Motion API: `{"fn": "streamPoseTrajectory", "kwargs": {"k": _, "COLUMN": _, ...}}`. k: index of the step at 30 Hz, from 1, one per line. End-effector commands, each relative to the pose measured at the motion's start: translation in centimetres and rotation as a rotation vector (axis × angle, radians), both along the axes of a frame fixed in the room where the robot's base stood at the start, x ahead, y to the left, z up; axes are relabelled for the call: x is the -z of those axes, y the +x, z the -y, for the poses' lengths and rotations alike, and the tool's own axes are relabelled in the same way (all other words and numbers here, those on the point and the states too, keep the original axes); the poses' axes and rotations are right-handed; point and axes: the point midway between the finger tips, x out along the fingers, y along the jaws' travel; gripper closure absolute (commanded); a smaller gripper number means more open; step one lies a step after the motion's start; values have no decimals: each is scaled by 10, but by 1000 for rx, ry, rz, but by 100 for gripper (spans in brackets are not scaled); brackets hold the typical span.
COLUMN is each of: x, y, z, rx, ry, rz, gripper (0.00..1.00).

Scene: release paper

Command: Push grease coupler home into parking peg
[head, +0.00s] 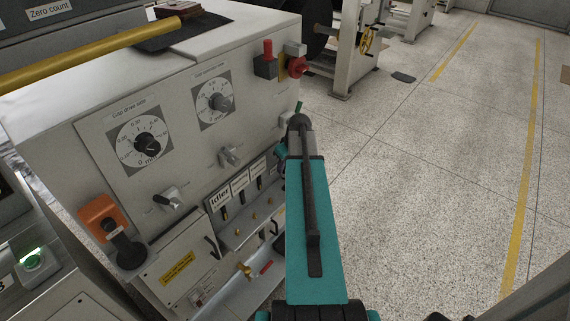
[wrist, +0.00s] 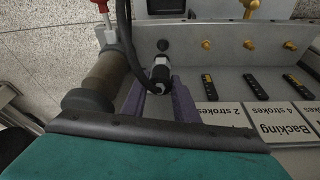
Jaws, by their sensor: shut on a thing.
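In the wrist view, the grease coupler (wrist: 160,73), a small black and pale cylinder, is between the two purple fingers of my gripper (wrist: 162,92), which is shut on it. A black hose (wrist: 125,30) curves down to the coupler's near end. A dark round fitting (wrist: 163,45) on the grey panel, apparently the parking peg, shows just beyond the coupler's far end. I cannot tell whether they touch. In the head view, my teal arm hides the coupler and most of my gripper.
Several brass fittings (wrist: 207,44) line the panel to the right, above black slotted strips (wrist: 209,86) and stroke labels (wrist: 222,117). A brown cylinder (wrist: 100,82) stands close left of my fingers. The floor (head: 430,170) right of the machine cabinet (head: 190,130) is clear.

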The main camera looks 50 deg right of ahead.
Motion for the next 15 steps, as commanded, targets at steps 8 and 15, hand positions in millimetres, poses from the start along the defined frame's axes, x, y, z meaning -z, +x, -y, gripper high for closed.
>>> {"fn": "streamPoseTrajectory", "kwargs": {"k": 8, "x": 20, "y": 0, "z": 0, "rx": -1, "ry": 0, "rz": 1, "gripper": 100}}
{"fn": "streamPoseTrajectory", "kwargs": {"k": 15, "x": 29, "y": 0, "z": 0, "rx": -1, "ry": 0, "rz": 0, "gripper": 100}}
